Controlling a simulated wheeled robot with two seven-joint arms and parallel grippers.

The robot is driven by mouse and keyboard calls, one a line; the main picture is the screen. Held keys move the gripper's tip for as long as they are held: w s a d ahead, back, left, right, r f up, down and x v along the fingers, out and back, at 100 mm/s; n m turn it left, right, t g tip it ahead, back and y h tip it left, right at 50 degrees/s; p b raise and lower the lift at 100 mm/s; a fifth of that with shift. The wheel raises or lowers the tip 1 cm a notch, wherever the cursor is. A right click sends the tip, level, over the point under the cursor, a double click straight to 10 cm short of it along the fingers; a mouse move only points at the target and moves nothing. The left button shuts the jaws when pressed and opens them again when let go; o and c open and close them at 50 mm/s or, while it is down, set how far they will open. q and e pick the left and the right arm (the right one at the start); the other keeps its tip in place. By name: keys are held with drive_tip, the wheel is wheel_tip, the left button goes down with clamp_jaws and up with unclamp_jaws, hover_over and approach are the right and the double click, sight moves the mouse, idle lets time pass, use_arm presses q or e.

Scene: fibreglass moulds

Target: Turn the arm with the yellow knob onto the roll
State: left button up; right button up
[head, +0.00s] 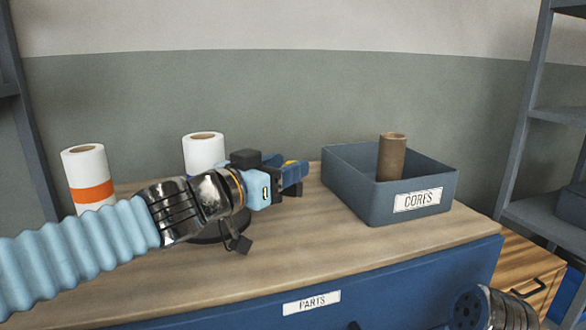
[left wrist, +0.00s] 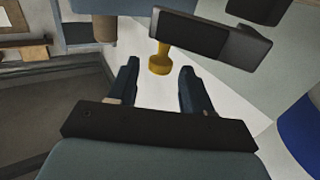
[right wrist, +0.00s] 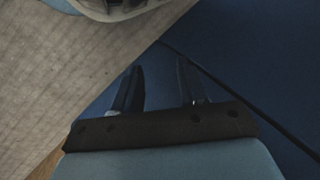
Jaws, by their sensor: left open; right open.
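A white roll (head: 204,152) stands upright on the bench, with a blue band partly hidden behind my left arm. My left gripper (head: 296,176) is in front and to the right of it, open. The yellow knob (head: 291,162) shows as a small patch by the fingers. In the left wrist view the knob (left wrist: 160,60) is between the open fingertips, with a gap on both sides. A dark block (left wrist: 205,36) is beside the knob. The arm's base is mostly hidden. My right gripper (right wrist: 158,72) is open and empty, in front of the blue cabinet.
A second roll with an orange band (head: 90,190) stands at the left. A grey-blue bin (head: 345,187) with a brown tube (head: 391,157) stands at the right. The bench top (head: 330,240) is clear in front. Shelving (head: 530,120) stands at the far right.

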use_arm(q)
drive_tip(key=shift+x, duration=1.4)
drive_tip(key=shift+r, duration=0.1)
clamp_jaws()
